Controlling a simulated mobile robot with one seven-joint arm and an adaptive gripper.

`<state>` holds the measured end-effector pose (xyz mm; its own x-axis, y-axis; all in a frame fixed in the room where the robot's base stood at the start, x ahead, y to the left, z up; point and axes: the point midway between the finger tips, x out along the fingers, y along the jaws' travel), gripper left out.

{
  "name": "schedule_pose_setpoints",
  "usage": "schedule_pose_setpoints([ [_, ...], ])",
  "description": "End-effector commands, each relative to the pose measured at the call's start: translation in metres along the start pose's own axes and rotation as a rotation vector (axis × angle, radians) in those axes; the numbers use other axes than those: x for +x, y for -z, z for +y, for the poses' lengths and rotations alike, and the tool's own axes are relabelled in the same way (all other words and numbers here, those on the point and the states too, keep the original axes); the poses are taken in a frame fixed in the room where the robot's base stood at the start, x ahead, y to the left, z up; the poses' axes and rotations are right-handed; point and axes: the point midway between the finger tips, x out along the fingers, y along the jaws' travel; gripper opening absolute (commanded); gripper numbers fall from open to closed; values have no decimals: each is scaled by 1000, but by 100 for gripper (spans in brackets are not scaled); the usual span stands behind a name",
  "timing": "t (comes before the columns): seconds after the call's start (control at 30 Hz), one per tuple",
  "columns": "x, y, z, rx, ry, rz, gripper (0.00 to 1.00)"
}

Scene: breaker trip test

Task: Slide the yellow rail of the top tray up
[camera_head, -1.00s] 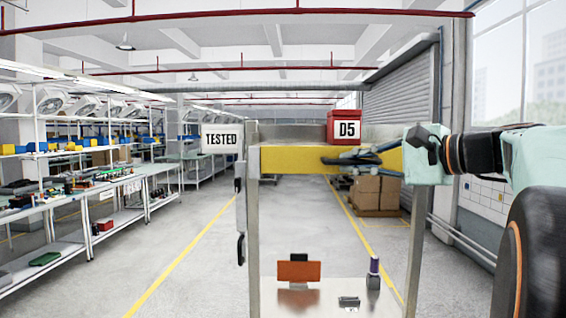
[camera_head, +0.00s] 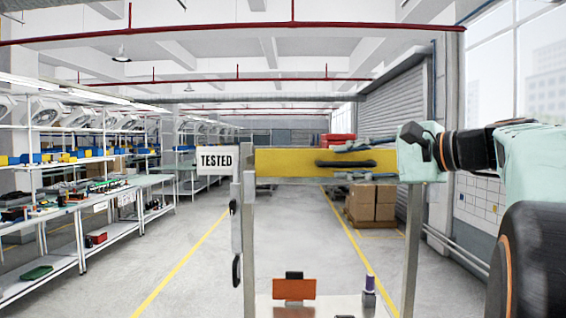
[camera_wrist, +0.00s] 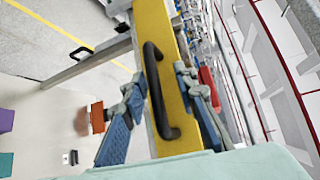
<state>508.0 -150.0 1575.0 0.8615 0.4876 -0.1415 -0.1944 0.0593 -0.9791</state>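The yellow rail (camera_head: 283,163) spans the front of the top tray between two metal posts, with a black handle (camera_head: 343,164) on it. In the wrist view the rail (camera_wrist: 150,22) runs lengthwise with the handle (camera_wrist: 152,75) on its face. My gripper (camera_head: 350,147) is at the rail's upper right part. In the wrist view its fingers (camera_wrist: 165,100) are apart, one on each side of the handle and rail, with visible gaps to the handle. The tray's inside is hidden behind the rail. The white TESTED sign (camera_head: 215,161) hangs left of the rail.
A lower shelf (camera_head: 335,307) holds an orange holder (camera_head: 294,289) and a purple-topped bottle (camera_head: 370,285). A metal post (camera_head: 411,245) stands at right. Workbenches line the left; the middle floor is clear.

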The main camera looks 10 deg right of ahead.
Motion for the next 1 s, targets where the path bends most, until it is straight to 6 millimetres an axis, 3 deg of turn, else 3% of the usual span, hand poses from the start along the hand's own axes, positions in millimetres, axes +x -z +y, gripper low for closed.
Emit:
schedule_pose_setpoints([
  [0.17,-5,1,1,1,-2,0,27],
  [0.27,-18,1,1,1,-1,2,27],
  [0.7,-104,1,0,0,0,2,27],
  [1.0,-120,0,0,0,0,0,27],
])
